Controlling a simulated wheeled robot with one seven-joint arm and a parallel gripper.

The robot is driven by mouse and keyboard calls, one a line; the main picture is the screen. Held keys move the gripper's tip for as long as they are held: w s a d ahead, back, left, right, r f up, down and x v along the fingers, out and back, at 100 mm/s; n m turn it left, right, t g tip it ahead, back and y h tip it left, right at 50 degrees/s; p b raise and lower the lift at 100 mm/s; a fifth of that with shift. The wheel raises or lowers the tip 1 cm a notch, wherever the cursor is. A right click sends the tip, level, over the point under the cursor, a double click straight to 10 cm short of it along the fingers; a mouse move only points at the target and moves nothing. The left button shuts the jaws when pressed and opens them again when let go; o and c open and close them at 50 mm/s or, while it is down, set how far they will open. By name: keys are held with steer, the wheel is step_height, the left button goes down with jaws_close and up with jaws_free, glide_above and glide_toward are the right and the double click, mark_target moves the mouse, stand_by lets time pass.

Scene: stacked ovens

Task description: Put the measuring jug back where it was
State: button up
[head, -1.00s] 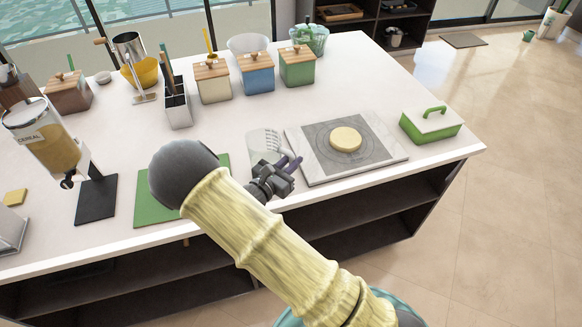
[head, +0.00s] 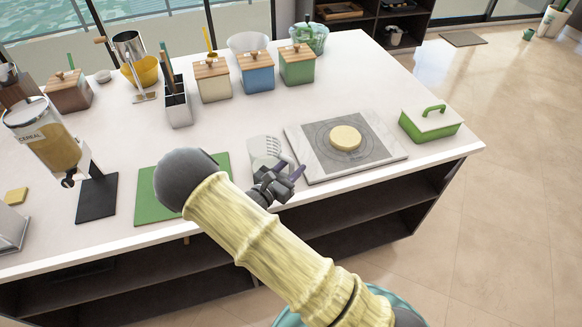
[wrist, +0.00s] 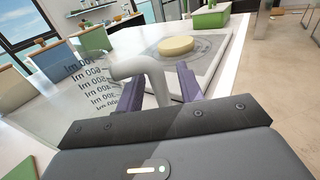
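The measuring jug (head: 264,149) is clear, with volume marks, and stands near the counter's front edge between the green board and the grey hob plate. In the wrist view the jug (wrist: 88,85) is on the left, with its pale handle (wrist: 140,66) reaching in between the two purple fingers. My gripper (head: 284,177) is at the jug's near side, and its fingers (wrist: 160,85) lie on both sides of the handle, seemingly shut on it. The jug looks upright. Whether its base touches the counter is hard to tell.
The green board (head: 152,206) lies left of the jug. The hob plate (head: 388,151) with a round yellowish item (head: 346,138) lies right. A green-sided box (head: 431,125) is at the right end. Several canisters stand behind; the counter between is clear.

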steer(key=shift+r, duration=0.1)
steer(key=b+v, duration=0.2)
steer(key=v, duration=1)
steer(key=shift+w, duration=0.15)
steer(key=s+d+m+g+y, duration=0.1)
steer(key=s+d+m+g, duration=0.2)
steer(key=d+m+g, duration=0.4)
steer(key=s+d+m+g, duration=0.4)
steer(key=d+m+g, duration=0.15)
steer(key=d, duration=0.35)
steer(key=s+d+r+m+y, duration=0.1)
steer(key=d+r+m+y, duration=0.1)
steer(key=r+m+y, duration=0.2)
steer(key=s+d+r+m+t+y, duration=0.1)
steer(key=r+m+y, duration=0.3)
steer(key=m, duration=0.7)
steer(key=shift+s+d+r+y, duration=0.2)
steer(key=shift+s+d+y, duration=0.55)
steer(key=shift+y, duration=0.45)
